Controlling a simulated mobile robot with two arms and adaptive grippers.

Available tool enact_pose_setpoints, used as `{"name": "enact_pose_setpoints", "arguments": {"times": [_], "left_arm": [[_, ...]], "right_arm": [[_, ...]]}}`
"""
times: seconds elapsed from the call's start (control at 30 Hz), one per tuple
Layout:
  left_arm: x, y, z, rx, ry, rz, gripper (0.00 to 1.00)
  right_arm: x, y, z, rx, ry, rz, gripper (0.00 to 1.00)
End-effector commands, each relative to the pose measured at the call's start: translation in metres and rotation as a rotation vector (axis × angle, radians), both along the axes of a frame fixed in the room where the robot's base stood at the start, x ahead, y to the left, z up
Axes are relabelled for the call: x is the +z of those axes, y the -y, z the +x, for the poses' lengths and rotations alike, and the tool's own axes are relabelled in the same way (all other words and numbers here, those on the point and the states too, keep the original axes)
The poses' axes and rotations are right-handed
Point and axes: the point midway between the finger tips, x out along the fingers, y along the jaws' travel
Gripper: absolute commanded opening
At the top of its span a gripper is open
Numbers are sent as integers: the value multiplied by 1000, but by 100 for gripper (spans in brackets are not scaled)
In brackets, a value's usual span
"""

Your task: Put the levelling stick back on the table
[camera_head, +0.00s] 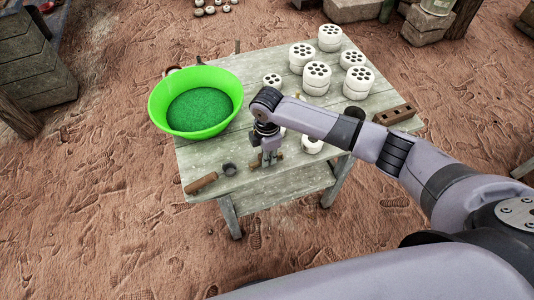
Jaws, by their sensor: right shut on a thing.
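My right gripper (267,158) points down over the front part of the wooden table (263,188). It is shut on a small brown piece, the levelling stick (254,163), whose ends show on both sides of the fingers. The middle of the stick is hidden by the fingers. I cannot tell whether the stick touches the tabletop. My left gripper is not in view.
A green bowl of green grains (222,82) stands at the table's left. A brown-handled tool (202,182) lies at the front left. Several white perforated cylinders (317,73) stand toward the back right. A brown holed brick (394,115) lies at the right edge.

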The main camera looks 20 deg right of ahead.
Motion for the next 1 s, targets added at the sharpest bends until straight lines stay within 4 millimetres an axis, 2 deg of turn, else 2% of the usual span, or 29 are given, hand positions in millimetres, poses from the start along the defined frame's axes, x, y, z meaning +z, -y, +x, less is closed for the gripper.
{"name": "enact_pose_setpoints", "arguments": {"times": [0.6, 0.63, 1.0], "left_arm": [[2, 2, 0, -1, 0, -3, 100], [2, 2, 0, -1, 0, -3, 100], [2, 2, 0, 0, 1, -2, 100]], "right_arm": [[-3, 0, 0, 0, 0, 1, 0], [-3, 0, 0, 0, 0, 1, 17], [-3, 0, 0, 0, 0, 1, 39]]}}
